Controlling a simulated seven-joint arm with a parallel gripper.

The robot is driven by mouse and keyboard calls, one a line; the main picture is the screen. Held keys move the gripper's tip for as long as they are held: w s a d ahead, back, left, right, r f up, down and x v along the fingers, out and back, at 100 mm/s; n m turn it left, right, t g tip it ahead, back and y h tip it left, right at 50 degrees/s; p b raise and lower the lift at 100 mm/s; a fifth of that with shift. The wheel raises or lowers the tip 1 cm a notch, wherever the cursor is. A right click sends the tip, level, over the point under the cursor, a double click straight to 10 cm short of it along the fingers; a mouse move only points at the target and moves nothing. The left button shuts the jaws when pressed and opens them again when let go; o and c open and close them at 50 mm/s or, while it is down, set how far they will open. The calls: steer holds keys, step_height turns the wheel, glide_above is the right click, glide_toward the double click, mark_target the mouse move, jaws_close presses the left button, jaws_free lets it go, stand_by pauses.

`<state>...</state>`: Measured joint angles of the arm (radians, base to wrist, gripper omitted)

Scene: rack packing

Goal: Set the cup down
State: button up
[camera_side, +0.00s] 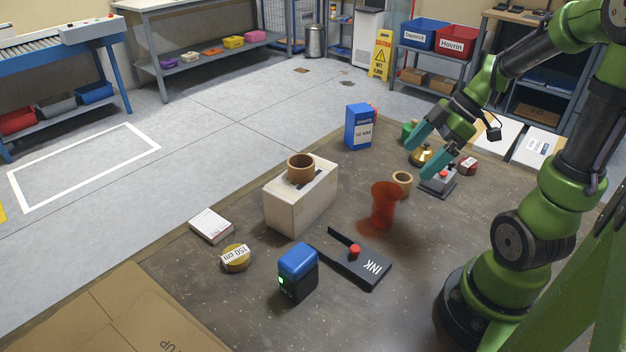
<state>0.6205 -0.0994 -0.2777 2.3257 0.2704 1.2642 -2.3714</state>
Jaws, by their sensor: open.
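A red see-through cup (384,206) stands upright on the dark work table (210,285), its wide rim up. A reddish tint shows on the table around its foot. My gripper (421,161) hangs up and to the right of the cup in the picture. Its two teal fingers are spread apart, with nothing held between them. The gripper does not touch the cup.
A tan ring (402,183) lies just behind the cup. A grey device with a red knob (437,183) sits below the gripper. A blue carton (358,126) stands behind.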

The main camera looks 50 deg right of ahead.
steer(key=a+r+m+t+h, duration=0.1)
steer(key=a+r+m, duration=0.3)
steer(key=a+m, duration=0.2)
steer(key=a+r+m+t+h, duration=0.1)
steer(key=a+r+m, duration=0.3)
steer(key=a, duration=0.6)
steer(key=m, duration=0.2)
steer(key=shift+r+m+t+h, duration=0.2)
steer(key=shift+m+t+h, duration=0.1)
steer(key=shift+m, duration=0.1)
